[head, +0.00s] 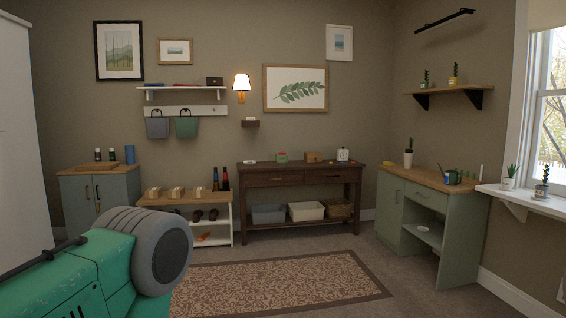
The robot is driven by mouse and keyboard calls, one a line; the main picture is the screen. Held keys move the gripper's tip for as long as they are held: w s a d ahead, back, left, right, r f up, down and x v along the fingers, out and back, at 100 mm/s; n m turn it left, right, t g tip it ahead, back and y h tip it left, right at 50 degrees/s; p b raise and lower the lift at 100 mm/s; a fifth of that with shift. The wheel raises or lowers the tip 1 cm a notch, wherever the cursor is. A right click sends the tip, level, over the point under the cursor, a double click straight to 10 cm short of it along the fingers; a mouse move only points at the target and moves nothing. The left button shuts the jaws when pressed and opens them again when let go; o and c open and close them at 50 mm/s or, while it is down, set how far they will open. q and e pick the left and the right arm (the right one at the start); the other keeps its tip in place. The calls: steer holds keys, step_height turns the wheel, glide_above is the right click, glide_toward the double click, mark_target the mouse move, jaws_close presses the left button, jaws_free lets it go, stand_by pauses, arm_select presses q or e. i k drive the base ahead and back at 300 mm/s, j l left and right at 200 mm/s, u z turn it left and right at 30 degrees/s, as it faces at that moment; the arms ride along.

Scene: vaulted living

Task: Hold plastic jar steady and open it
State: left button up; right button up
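A small greenish jar-like item with a reddish top (281,157) stands upright on the dark wooden console table (318,170) against the back wall. It is too small and far off to tell its material or whether it is a lidded jar. Neither of my grippers is in view, and nothing is seen touching the item.
A patterned rug (270,283) lies on open floor before the console table. A shoe bench (160,203) stands left of it, a green cabinet (455,232) right. A blue-grey cabinet (118,194) is farther left. A plant windowsill (540,198) juts out at right.

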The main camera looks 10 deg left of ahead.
mark_target(282, 159)
steer(key=u, duration=0.2)
steer(key=i+u, duration=0.2)
steer(key=i, duration=5)
